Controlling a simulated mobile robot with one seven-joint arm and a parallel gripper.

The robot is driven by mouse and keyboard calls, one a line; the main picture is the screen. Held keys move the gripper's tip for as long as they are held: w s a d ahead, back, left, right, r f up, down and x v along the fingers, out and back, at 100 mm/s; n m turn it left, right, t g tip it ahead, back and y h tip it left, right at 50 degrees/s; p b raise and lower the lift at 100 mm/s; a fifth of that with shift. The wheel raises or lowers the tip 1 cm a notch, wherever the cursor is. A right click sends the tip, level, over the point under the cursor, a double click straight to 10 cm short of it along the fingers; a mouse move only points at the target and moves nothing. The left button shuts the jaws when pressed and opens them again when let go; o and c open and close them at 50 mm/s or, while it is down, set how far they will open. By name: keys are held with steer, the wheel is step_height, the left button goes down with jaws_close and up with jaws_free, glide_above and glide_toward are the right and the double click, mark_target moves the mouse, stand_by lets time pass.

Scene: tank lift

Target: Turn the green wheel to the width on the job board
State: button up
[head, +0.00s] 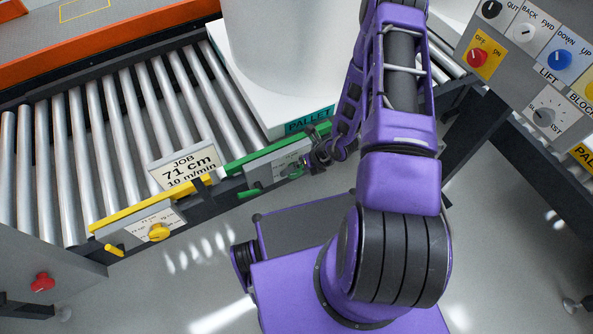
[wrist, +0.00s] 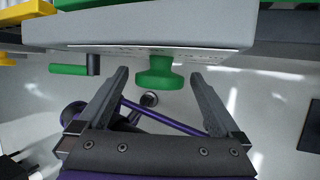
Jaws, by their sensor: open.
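The job board (head: 184,168) stands at the conveyor's near edge and reads 71 cm, 10 m/min. The green wheel (wrist: 160,76) is a flared green knob below a grey panel edge in the wrist view. In the head view the wheel (head: 296,170) is small and partly hidden at the right end of the green-railed scale panel (head: 270,165). Its scale reading is too small to tell. My gripper (wrist: 159,80) is open, one finger on each side of the wheel, with gaps showing. In the head view my gripper (head: 314,158) is beside the panel.
A green handle (wrist: 70,69) sticks out left of the wheel, close to my left finger. A yellow knob (head: 158,232) sits on the yellow-railed panel at left. A pallet (head: 310,120) carrying a white tank (head: 285,45) is just behind. A control box (head: 535,60) is at upper right.

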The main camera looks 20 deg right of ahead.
steer(key=shift+w+a+f, duration=0.15)
steer(key=shift+a+f, duration=0.1)
steer(key=shift+f, duration=0.2)
steer(key=c, duration=1.3)
steer(key=shift+d+y, duration=0.15)
steer(key=shift+y, duration=0.25)
steer(key=y, duration=0.2)
steer(key=m+y, duration=0.1)
steer(key=y, duration=0.1)
steer(key=shift+d+f+g+y+b, duration=0.1)
steer(key=shift+f+g+y+b, duration=0.1)
steer(key=shift+g+y+b, duration=0.15)
steer(key=m+y, duration=0.1)
steer(key=y, duration=0.2)
steer(key=shift+m+y, duration=0.5)
steer(key=shift+y, duration=0.65)
steer(key=shift+w, duration=0.1)
